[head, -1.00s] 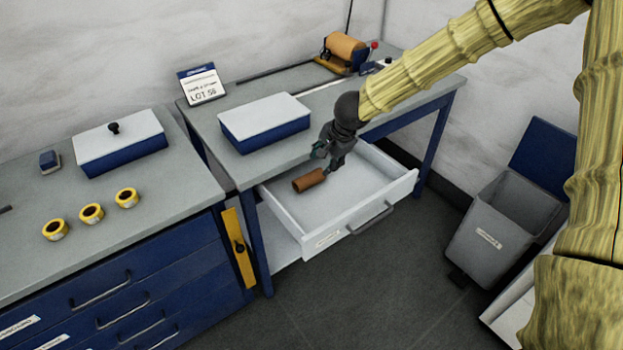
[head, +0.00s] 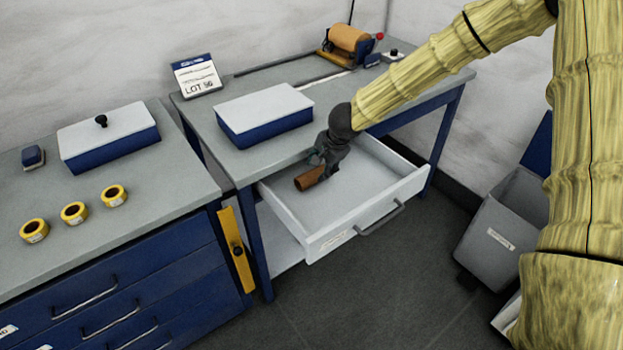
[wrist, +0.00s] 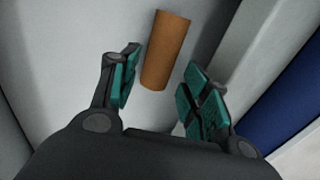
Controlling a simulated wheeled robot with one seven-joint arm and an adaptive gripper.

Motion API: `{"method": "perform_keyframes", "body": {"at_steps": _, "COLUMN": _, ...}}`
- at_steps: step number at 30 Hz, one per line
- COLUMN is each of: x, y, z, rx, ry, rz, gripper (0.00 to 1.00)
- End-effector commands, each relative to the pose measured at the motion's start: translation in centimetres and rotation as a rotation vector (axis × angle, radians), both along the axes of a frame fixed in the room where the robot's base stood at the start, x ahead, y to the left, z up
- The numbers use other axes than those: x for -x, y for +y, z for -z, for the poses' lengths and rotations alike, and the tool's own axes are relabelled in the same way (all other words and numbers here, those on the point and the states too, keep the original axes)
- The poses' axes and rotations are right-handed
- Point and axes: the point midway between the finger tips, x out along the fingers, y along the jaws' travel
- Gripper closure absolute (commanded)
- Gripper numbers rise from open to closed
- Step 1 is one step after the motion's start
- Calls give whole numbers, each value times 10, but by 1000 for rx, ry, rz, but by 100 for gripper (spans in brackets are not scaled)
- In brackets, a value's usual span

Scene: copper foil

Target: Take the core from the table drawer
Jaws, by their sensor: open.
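The core, a brown cylinder (head: 308,179), lies on its side on the floor of the open white table drawer (head: 352,201). In the wrist view the core (wrist: 166,50) lies ahead of my gripper (wrist: 158,86), its near end reaching between the two green-padded fingertips. The fingers are apart, with a gap on each side of the core, and do not appear to touch it. In the head view my gripper (head: 322,165) is down inside the drawer at the core and partly covers its right end.
A white-lidded blue box (head: 264,110) stands on the table above the drawer. The table's front edge is close behind my gripper. A grey bin (head: 500,235) stands on the floor at the right. The drawer's right part is empty.

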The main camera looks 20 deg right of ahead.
Motion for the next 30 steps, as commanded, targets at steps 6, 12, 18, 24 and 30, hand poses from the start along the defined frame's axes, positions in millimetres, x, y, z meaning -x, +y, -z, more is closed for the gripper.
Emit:
{"method": "perform_keyframes", "body": {"at_steps": 6, "x": -4, "y": 3, "z": 9, "rx": 0, "ry": 1, "rz": -1, "gripper": 53}}
{"method": "perform_keyframes", "body": {"at_steps": 12, "x": -13, "y": 10, "z": 29, "rx": 0, "ry": 2, "rz": -4, "gripper": 53}}
{"method": "perform_keyframes", "body": {"at_steps": 18, "x": -21, "y": 14, "z": 47, "rx": -1, "ry": 1, "rz": -5, "gripper": 53}}
{"method": "perform_keyframes", "body": {"at_steps": 24, "x": -23, "y": 15, "z": 52, "rx": -1, "ry": 1, "rz": -4, "gripper": 53}}
{"method": "perform_keyframes", "body": {"at_steps": 30, "x": -23, "y": 15, "z": 52, "rx": -1, "ry": 0, "rz": -4, "gripper": 59}}
